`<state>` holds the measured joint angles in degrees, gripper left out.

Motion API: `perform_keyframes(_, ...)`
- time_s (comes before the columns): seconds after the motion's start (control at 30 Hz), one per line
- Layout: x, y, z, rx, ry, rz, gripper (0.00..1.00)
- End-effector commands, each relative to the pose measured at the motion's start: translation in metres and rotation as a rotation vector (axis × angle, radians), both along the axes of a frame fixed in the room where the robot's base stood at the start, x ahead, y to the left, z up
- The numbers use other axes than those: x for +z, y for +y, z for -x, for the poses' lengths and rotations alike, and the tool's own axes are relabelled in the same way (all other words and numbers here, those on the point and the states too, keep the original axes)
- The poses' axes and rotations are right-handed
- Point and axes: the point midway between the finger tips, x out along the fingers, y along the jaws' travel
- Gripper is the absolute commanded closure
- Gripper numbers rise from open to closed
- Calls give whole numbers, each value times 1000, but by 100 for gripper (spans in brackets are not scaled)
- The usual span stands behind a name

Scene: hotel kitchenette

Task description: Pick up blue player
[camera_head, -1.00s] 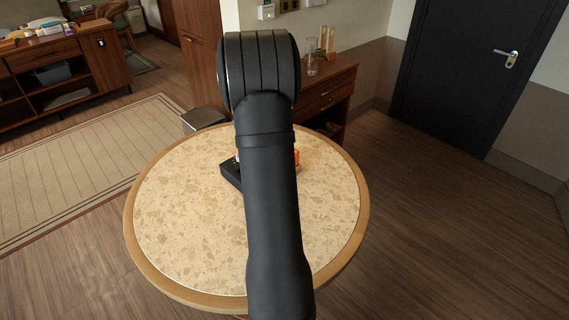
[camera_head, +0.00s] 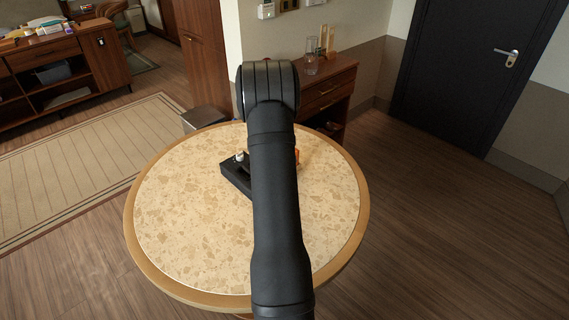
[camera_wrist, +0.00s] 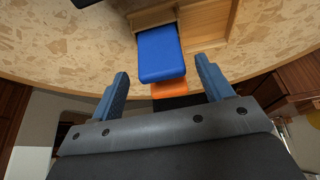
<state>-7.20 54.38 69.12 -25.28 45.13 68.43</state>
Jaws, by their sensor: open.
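The blue player (camera_wrist: 160,53) shows in the wrist view as a smooth blue block with rounded edges. It lies against a light wooden holder (camera_wrist: 207,22), in front of the gap between my fingers. My gripper (camera_wrist: 163,72) is open, with one blue-grey finger on each side of the line to the block. I see no contact with the block. In the head view my arm hides the blue player and the gripper.
An orange piece (camera_wrist: 169,90) sits just beyond the blue block. In the head view a black object (camera_head: 234,176) with a white-topped part stands left of my arm on the round table (camera_head: 180,220). The table's left and front are clear.

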Motion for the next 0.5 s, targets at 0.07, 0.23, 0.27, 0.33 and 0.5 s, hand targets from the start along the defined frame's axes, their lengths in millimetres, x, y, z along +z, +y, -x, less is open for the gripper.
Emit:
perform_keyframes(0.07, -14, -1, -3, 0, 2, -1, 27)
perform_keyframes(0.23, -33, -6, -9, -1, 1, 0, 27)
perform_keyframes(0.27, -34, -6, -9, -1, 0, -1, 27)
perform_keyframes(0.33, -36, -6, -10, -1, -1, -1, 27)
perform_keyframes(0.5, -36, -7, -10, 0, -1, -1, 27)
